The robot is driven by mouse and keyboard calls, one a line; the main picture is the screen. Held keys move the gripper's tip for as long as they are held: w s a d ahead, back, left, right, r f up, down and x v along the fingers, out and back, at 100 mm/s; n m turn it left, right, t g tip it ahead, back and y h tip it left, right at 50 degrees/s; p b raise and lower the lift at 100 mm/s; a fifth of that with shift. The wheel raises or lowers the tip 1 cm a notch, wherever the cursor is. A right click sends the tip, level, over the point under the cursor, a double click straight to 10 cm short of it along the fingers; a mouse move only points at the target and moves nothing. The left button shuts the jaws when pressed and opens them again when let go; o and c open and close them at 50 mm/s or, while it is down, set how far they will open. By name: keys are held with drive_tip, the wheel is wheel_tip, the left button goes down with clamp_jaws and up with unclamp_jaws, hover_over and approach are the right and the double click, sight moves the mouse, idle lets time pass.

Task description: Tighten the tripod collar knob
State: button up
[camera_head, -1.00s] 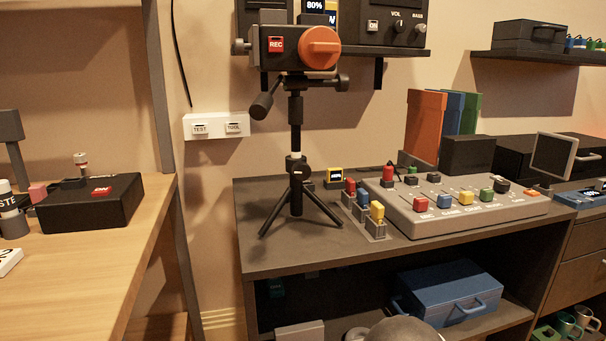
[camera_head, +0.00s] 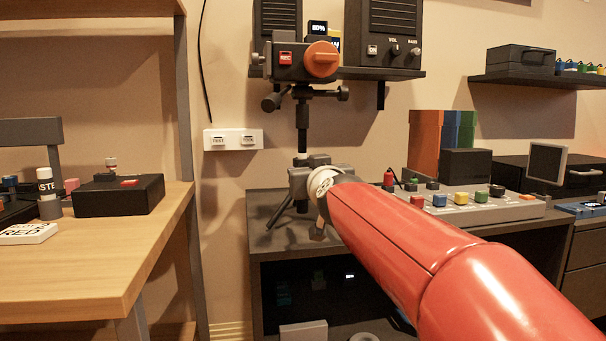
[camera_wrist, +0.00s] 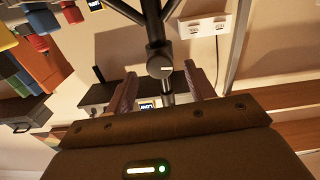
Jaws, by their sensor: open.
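The tripod (camera_head: 302,115) stands on the dark desk and holds a camera (camera_head: 300,65) with an orange lens. My gripper (camera_head: 308,178) is at the tripod's collar height and covers the collar in the head view. In the wrist view, the collar knob (camera_wrist: 160,66) is a dark round part with a pale face on the tripod post. My gripper (camera_wrist: 161,88) is open there, one finger on each side of the post and knob. Gaps show on both sides, and I see no contact. The tripod legs are partly hidden by my gripper in the head view.
A mixer panel (camera_head: 470,203) with coloured knobs lies right of the tripod. A white TEST/TOOL plate (camera_head: 233,139) is on the wall behind. A speaker shelf (camera_head: 400,74) hangs above. A wooden table (camera_head: 110,265) stands at left, with a gap before the desk.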

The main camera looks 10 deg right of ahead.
drive_tip(key=shift+w, duration=1.35)
drive_tip(key=c, duration=1)
drive_tip(key=shift+f+m, duration=0.1)
drive_tip(key=shift+m, duration=7.6)
